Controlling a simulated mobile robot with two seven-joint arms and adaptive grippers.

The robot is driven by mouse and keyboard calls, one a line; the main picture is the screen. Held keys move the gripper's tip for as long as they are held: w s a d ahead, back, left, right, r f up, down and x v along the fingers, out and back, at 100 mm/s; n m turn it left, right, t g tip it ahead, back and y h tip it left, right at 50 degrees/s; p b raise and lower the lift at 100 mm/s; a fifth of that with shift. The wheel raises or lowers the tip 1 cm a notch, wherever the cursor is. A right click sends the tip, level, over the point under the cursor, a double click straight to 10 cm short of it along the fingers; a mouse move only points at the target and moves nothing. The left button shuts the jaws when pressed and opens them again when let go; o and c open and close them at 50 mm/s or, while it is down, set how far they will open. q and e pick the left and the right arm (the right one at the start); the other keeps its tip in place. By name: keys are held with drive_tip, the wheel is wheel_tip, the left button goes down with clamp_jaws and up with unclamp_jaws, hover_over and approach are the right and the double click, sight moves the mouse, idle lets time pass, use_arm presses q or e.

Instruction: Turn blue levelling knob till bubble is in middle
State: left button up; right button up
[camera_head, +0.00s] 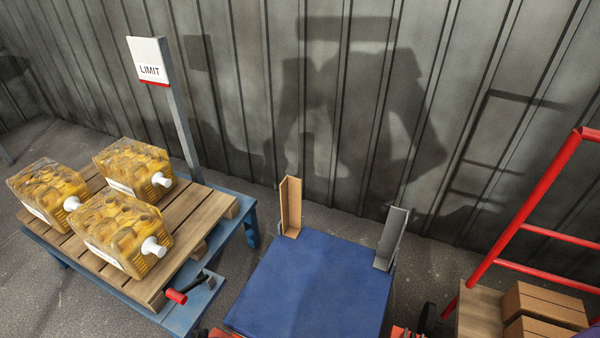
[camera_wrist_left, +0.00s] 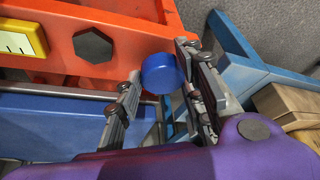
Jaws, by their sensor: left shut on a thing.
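In the left wrist view, my left gripper (camera_wrist_left: 160,82) is shut on the blue levelling knob (camera_wrist_left: 159,74), one finger on each side of its round body. The knob sits beside an orange frame (camera_wrist_left: 150,14). A yellow level housing (camera_wrist_left: 22,37) with a pale window and dark marks is at the upper left edge, partly cut off. I cannot make out a bubble in the window. In the head view, neither the knob nor my left gripper can be made out. My right gripper does not show in either view.
A blue platform (camera_head: 310,280) has a brown corner post (camera_head: 289,208) and a grey one (camera_head: 391,240). A red ladder-like frame (camera_head: 520,225) and brown boxes (camera_head: 545,305) are at right.

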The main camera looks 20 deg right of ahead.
use_arm(q)
drive_tip(key=n, duration=0.2)
drive_tip(key=d+n+y+p, duration=0.1)
drive_tip(key=shift+r+n, duration=0.1)
drive_tip(key=shift+n, duration=0.3)
drive_tip(key=shift+w+n+y, duration=0.15)
drive_tip(key=shift+n+y, duration=0.25)
drive_tip(key=shift+n, duration=0.2)
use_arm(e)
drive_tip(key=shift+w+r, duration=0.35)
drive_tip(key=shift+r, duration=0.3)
use_arm(q)
drive_tip(key=shift+w, duration=0.15)
drive_tip(key=o, duration=1.1)
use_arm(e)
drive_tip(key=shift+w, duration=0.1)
use_arm(q)
drive_tip(key=shift+a, duration=0.1)
drive_tip(key=v, duration=1.2)
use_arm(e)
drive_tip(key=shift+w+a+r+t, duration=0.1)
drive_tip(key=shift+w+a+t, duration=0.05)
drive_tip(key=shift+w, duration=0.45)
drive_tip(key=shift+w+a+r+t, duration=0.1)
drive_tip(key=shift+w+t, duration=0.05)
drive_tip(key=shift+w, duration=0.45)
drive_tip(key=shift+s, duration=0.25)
